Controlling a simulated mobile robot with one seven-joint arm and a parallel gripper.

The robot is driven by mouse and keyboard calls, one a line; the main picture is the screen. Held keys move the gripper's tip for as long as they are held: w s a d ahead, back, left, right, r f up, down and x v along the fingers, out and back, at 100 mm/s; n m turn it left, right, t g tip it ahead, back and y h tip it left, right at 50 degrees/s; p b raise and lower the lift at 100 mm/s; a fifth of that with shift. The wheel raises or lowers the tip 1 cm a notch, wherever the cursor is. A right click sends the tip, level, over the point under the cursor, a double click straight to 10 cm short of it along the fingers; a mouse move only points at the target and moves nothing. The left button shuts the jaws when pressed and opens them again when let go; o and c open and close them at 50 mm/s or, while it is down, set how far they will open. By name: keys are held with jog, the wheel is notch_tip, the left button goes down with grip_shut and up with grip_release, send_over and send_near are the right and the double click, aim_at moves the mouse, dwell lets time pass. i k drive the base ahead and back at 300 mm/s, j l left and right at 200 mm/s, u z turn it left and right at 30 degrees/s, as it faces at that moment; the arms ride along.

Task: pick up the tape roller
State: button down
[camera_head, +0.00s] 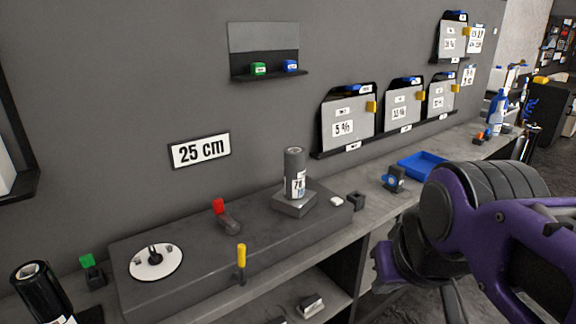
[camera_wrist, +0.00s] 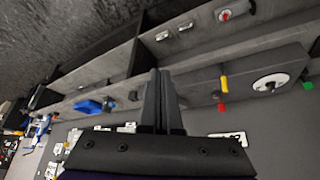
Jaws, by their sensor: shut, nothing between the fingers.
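A small black and blue object (camera_head: 395,179), which looks like the tape roller, stands on the bench in front of the blue tray; I cannot be certain of its identity. It shows small and dark in the wrist view (camera_wrist: 108,104), left of my gripper's fingers. My gripper (camera_wrist: 160,73) is shut and empty, its two dark fingers together. In the head view my purple arm fills the lower right, and the fingertips cannot be made out. My gripper is apart from the object.
A blue tray (camera_head: 422,164) lies on the bench. A dark raised platform (camera_head: 190,279) carries a labelled cylinder (camera_head: 295,172), a white disc (camera_head: 156,263), a red-handled tool (camera_head: 219,207) and a yellow-handled tool (camera_head: 241,257). Wall holders with panels (camera_head: 347,122) hang behind. A shelf lies below.

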aim_at(394, 179)
jog(key=i+l+u, duration=0.2)
jog(key=i+l, duration=0.2)
jog(key=l, duration=0.25)
jog(key=i+l+u, duration=0.1)
jog(key=l, duration=0.25)
jog(key=i+l+u, duration=0.1)
jog(key=i+l, duration=0.15)
jog(key=i+l+u, duration=0.1)
jog(key=l, duration=0.4)
jog(key=i+l+u, duration=0.1)
jog(key=l, duration=0.7)
jog(key=k+l+u, duration=0.1)
jog(key=l, duration=0.3)
jog(key=k+l, duration=0.3)
jog(key=k, duration=0.2)
jog(key=i+j, duration=0.15)
jog(key=i, duration=0.35)
jog(key=i+j, duration=0.15)
jog(key=i, duration=0.3)
jog(key=u, duration=0.05)
